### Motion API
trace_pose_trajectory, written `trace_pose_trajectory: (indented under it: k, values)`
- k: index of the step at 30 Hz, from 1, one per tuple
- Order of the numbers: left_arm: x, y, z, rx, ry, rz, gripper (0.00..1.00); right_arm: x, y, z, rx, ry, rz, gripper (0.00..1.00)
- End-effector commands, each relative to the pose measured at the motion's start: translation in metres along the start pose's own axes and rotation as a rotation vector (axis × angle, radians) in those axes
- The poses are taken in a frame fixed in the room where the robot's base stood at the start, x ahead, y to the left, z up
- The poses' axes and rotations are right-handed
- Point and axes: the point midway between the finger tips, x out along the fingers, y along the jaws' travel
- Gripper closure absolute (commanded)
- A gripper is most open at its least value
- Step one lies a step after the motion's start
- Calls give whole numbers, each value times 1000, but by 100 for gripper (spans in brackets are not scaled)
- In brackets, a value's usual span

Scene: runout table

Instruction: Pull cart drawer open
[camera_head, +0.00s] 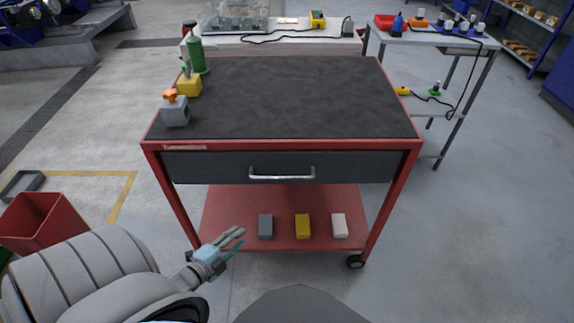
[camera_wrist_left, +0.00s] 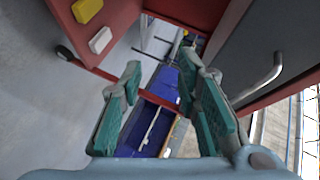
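The red cart (camera_head: 290,144) stands ahead of me with a dark top. Its dark grey drawer (camera_head: 215,168) is shut under the top. The drawer's silver bar handle (camera_head: 282,174) is at the middle of the front. My left gripper (camera_head: 236,236) is below and to the left of the handle, apart from it, with nothing held. In the left wrist view my left gripper (camera_wrist_left: 165,95) has its teal fingers spread apart and empty. The handle (camera_wrist_left: 264,80) shows to the right of the fingers there, on the drawer front (camera_wrist_left: 262,35). My right gripper is not in view.
Grey, yellow and white blocks (camera_head: 302,227) lie on the cart's lower shelf (camera_head: 235,205). A green bottle (camera_head: 194,55) and small block-shaped items (camera_head: 175,112) stand at the top's left edge. A red bin (camera_head: 45,222) is at the left. Side tables stand behind.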

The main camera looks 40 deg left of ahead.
Motion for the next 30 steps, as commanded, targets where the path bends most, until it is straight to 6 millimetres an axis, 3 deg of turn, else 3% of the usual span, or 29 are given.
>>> trace_pose_trajectory:
  k: [1,3,6,11,21,30]
  values:
    - [9,-30,-10,158,98,-132,70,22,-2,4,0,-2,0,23]
    - [7,-79,-33,346,199,-309,70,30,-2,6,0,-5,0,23]
    - [4,-112,-53,462,252,-434,70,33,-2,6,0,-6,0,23]
    - [28,-127,-65,470,255,-448,70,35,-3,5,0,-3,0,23]
    - [106,-155,-94,469,254,-443,70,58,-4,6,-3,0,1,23]
    - [126,-164,-102,467,253,-438,70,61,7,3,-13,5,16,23]
